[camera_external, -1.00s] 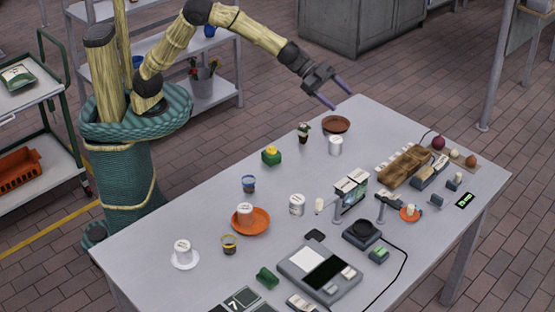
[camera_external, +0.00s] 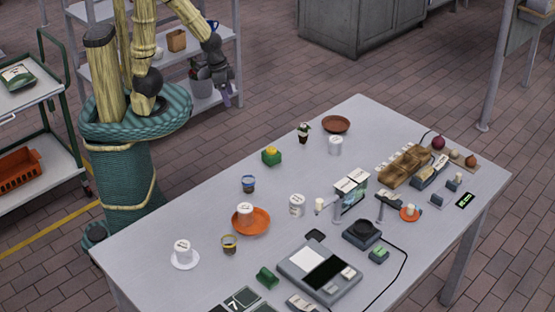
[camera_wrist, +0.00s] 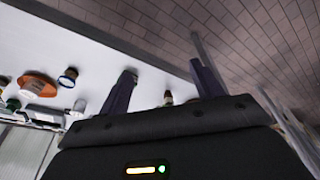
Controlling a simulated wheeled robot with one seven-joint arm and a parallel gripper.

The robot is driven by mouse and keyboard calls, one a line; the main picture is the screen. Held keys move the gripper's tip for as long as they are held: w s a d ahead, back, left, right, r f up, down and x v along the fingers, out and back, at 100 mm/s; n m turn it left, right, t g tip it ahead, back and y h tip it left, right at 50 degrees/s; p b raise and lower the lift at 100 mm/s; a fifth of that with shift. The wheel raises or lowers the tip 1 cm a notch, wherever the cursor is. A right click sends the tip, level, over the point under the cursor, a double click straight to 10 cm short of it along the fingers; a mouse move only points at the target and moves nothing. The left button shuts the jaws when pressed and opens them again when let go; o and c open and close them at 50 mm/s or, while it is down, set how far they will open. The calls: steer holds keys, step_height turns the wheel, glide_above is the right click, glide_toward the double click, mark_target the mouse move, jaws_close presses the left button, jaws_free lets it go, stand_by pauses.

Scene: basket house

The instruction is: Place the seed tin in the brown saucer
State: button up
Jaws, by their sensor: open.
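The brown saucer (camera_external: 336,124) lies empty at the table's far corner. Several white tins with small labels stand on the table, and I cannot read which is the seed tin. One white tin (camera_external: 335,146) stands just in front of the brown saucer. Another tin (camera_external: 297,205) stands mid-table. A third tin (camera_external: 245,211) sits in an orange saucer (camera_external: 262,226), and another (camera_external: 182,247) on a white saucer (camera_external: 185,264). My gripper (camera_external: 232,98) is open and empty, pointing down beyond the table's back edge. Its spread fingers show in the wrist view (camera_wrist: 163,85).
A grey console (camera_external: 320,272), a display stand (camera_external: 351,190) and a wooden rack (camera_external: 405,165) crowd the front and right.

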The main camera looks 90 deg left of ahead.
steer(key=shift+o, duration=0.5)
steer(key=shift+w, duration=0.15)
steer(key=w+d+r+n+g, duration=0.1)
steer(key=w+d+r, duration=0.1)
steer(key=w+d, duration=1.65)
steer(key=w+d+m, duration=0.1)
steer(key=w+d, duration=0.1)
steer(key=d, duration=1.8)
steer(key=shift+w, duration=0.3)
steer(key=shift+f, duration=0.2)
